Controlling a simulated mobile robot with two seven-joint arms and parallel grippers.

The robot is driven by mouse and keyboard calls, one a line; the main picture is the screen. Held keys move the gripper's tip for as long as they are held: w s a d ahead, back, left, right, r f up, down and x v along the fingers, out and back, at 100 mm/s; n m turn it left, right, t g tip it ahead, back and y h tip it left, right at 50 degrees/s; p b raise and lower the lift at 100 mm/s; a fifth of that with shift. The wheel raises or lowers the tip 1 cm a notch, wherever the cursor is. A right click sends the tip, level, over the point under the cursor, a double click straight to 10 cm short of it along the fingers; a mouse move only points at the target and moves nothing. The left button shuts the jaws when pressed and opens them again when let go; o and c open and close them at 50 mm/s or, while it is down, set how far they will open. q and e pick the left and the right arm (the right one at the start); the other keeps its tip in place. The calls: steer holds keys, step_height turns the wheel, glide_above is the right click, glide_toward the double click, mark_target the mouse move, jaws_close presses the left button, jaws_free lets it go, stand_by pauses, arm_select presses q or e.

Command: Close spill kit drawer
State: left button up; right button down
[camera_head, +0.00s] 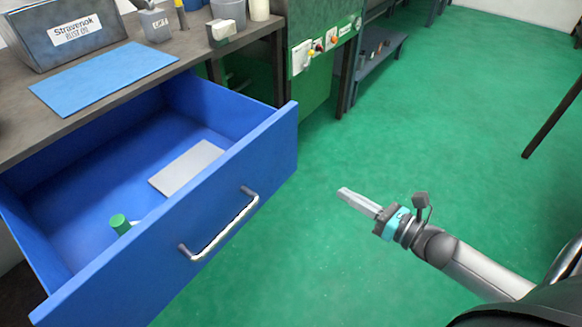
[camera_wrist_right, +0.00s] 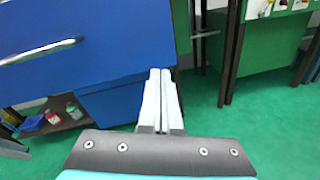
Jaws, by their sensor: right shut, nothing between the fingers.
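The blue spill kit drawer (camera_head: 275,145) is pulled far out from under the workbench in the head view. Its metal bar handle (camera_head: 222,228) is on the front panel. Inside lie a flat light grey pad (camera_head: 187,167) and a green-capped item (camera_head: 120,224). My right gripper (camera_head: 342,192) is shut and empty, in the air to the right of the drawer front and apart from it. The right wrist view shows the shut fingers (camera_wrist_right: 161,75) in front of the blue drawer front (camera_wrist_right: 120,35), with the handle (camera_wrist_right: 40,52) at the left. My left gripper is not in view.
The workbench (camera_head: 20,130) holds a blue mat (camera_head: 103,76), a grey labelled box (camera_head: 70,30) and several containers. A green machine cabinet (camera_head: 315,75) with buttons stands beyond. The green floor (camera_head: 440,120) right of the drawer is mostly clear.

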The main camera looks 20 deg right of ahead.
step_height(320, 180, up, 3)
steer(key=a+n+y, duration=0.2)
steer(key=n, duration=0.3)
steer(key=b, duration=0.5)
glide_toward(279, 158)
steer(key=x, duration=0.5)
steer(key=shift+w+f, duration=0.2)
steer(key=shift+w, duration=0.1)
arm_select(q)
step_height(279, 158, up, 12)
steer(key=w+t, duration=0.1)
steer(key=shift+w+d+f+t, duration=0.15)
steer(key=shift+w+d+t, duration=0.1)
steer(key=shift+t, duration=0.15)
arm_select(e)
steer(key=shift+w+a, duration=0.3)
steer(key=shift+w, duration=0.3)
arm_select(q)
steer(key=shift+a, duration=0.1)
arm_select(e)
steer(key=shift+a+r, duration=0.1)
